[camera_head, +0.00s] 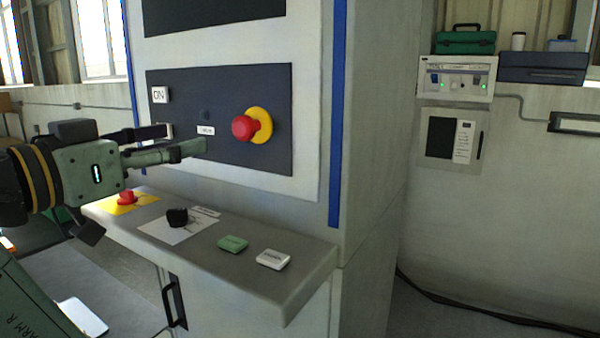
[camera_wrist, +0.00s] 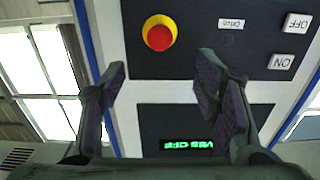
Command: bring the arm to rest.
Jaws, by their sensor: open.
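My gripper (camera_head: 185,140) is at the left in the head view, pointing right in front of the machine's dark control panel (camera_head: 270,163). Its two fingers are spread with nothing between them. In the wrist view my gripper (camera_wrist: 162,72) is open and empty too, and the panel shows upside down. There a red button on a yellow ring (camera_wrist: 160,36) lies beyond the fingertips. The fingers appear apart from the panel; the exact gap cannot be told.
A ledge (camera_head: 295,282) juts out below my gripper, with a red button (camera_head: 127,197), a black knob (camera_head: 177,217), a green button (camera_head: 232,243) and a white button (camera_head: 273,259). Open floor lies at the right, with a cable (camera_head: 480,312). A display (camera_wrist: 188,145) shows green text.

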